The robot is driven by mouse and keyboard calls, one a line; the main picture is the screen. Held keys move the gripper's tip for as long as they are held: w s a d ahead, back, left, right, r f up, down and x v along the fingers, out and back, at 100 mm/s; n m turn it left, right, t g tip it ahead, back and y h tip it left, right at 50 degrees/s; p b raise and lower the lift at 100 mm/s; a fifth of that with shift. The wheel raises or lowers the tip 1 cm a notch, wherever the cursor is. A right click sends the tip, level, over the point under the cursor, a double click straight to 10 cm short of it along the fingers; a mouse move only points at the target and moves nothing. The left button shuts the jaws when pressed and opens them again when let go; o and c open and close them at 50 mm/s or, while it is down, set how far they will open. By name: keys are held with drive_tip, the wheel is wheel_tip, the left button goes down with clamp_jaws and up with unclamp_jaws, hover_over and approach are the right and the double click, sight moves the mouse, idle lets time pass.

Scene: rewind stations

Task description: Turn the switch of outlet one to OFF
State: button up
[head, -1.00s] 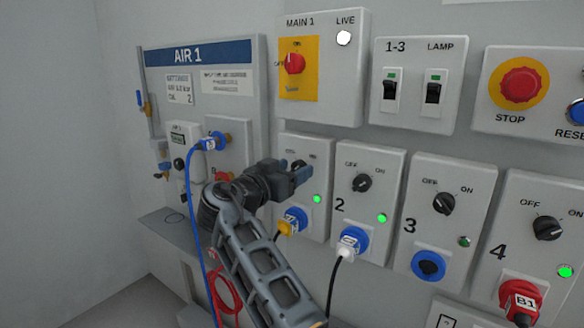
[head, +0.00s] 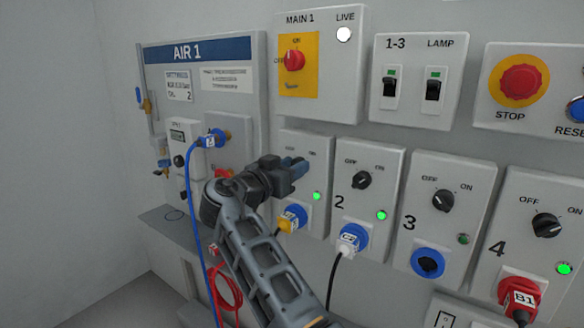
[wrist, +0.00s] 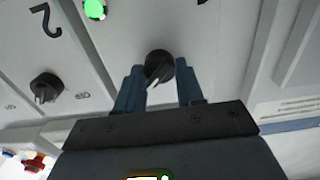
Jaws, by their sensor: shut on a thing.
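The black switch of outlet one (wrist: 158,66) sits between the two blue fingers of my gripper (wrist: 160,88) in the wrist view. Its white mark points down and slightly left there. In the head view my gripper (head: 294,168) is at the upper part of the outlet one panel (head: 318,150) and hides the switch. The green lamp of outlet one (head: 317,196) is lit. A plug with a yellow part (head: 291,219) sits in its blue socket below.
Outlet two's switch (head: 362,180) is close to the right; its green lamp (head: 381,215) is lit. The MAIN 1 box (head: 336,100) juts out above. A blue hose (head: 188,205) and a red coil (head: 228,291) hang left of my arm.

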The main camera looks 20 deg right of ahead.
drive_tip(key=shift+n, duration=0.3)
drive_tip(key=shift+w+a+f+n+p, duration=0.1)
drive_tip(key=shift+n+p, duration=1.05)
drive_tip(key=shift+n, duration=3.15)
drive_tip(key=shift+w+a+n+p, duration=0.1)
drive_tip(key=shift+n+p, duration=1)
drive_tip(key=shift+n, duration=3.2)
drive_tip(key=o, duration=1)
drive_tip(key=shift+o, duration=0.2)
drive_tip(key=shift+s+f, duration=0.1)
drive_tip(key=b+v, duration=0.1)
drive_tip(key=v, duration=0.6)
drive_tip(key=shift+s+a, duration=0.25)
